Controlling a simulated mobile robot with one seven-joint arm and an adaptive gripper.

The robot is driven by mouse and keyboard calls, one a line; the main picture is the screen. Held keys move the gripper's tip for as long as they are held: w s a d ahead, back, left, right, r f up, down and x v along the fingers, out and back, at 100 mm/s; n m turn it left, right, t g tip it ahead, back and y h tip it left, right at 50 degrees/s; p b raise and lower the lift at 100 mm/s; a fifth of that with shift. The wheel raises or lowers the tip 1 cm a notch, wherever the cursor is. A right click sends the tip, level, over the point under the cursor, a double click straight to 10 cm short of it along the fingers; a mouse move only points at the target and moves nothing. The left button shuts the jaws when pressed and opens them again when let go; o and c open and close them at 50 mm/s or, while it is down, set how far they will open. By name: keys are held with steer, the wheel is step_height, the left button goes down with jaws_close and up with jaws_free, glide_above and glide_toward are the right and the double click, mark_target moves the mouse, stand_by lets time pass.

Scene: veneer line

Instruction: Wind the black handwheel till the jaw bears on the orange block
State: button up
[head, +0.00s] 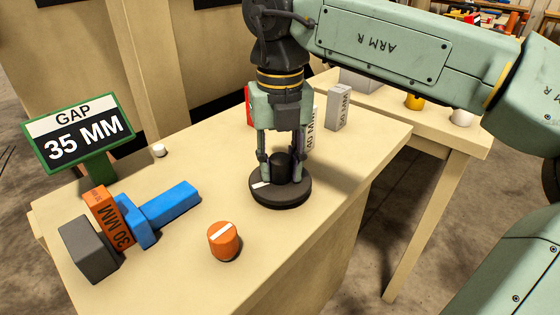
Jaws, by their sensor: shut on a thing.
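The black handwheel (280,196) lies flat on the bench top, with a white mark on the left of its rim. My gripper (280,166) points down over it and is shut on its raised black hub. The blue jaw (140,222) and its blue slide (172,204) are at the left. The orange block (109,218), marked 30 MM, stands between the blue jaw and a dark grey fixed block (88,249). I cannot tell from this angle whether the jaw touches the orange block. A green-framed sign (78,134) reads GAP 35 MM.
An orange knob (223,241) with a white stripe stands left of and nearer than the handwheel. A small white button (159,150) is near the sign. Grey blocks (339,108) and a partly hidden red one stand behind my gripper. A second table (440,140) adjoins at the back right.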

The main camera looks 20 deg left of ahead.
mark_target(280, 158)
steer(key=m, duration=0.3)
steer(key=shift+m, duration=2.2)
steer(key=o, duration=1.1)
steer(key=shift+o, duration=0.2)
step_height(280, 158, up, 8)
steer(key=shift+f, duration=0.25)
steer(key=shift+s, duration=0.1)
